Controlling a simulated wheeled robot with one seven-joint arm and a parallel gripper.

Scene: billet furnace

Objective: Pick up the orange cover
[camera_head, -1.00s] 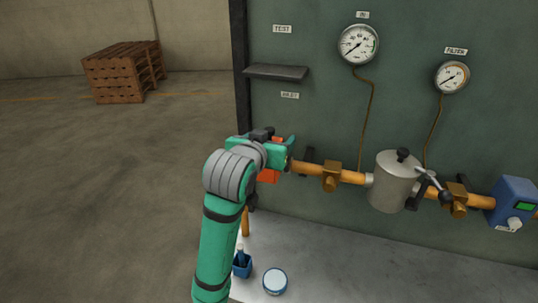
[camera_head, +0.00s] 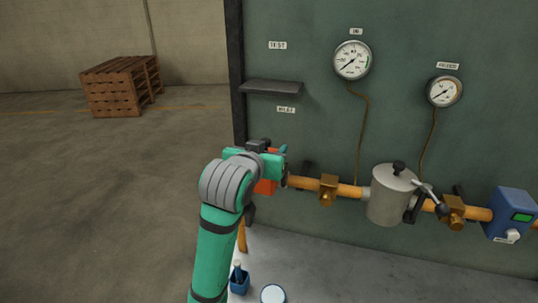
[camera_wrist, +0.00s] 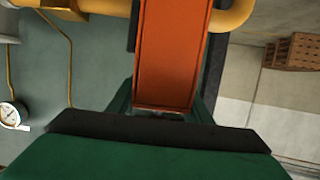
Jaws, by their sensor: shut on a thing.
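The orange cover (camera_wrist: 172,55) fills the upper middle of the wrist view as a flat orange panel. My gripper (camera_wrist: 160,112) is shut on its near end, with green fingers on either side. In the head view a small part of the orange cover (camera_head: 266,186) shows below and beside my gripper (camera_head: 276,166), at the left end of the orange pipe. The rest of the cover is hidden behind my arm. Whether it still touches the pipe I cannot tell.
The orange pipe (camera_head: 349,191) runs right along the green panel to a grey filter pot (camera_head: 387,203) and a blue meter (camera_head: 508,212). A dark shelf (camera_head: 272,87) juts out above. Open floor lies left.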

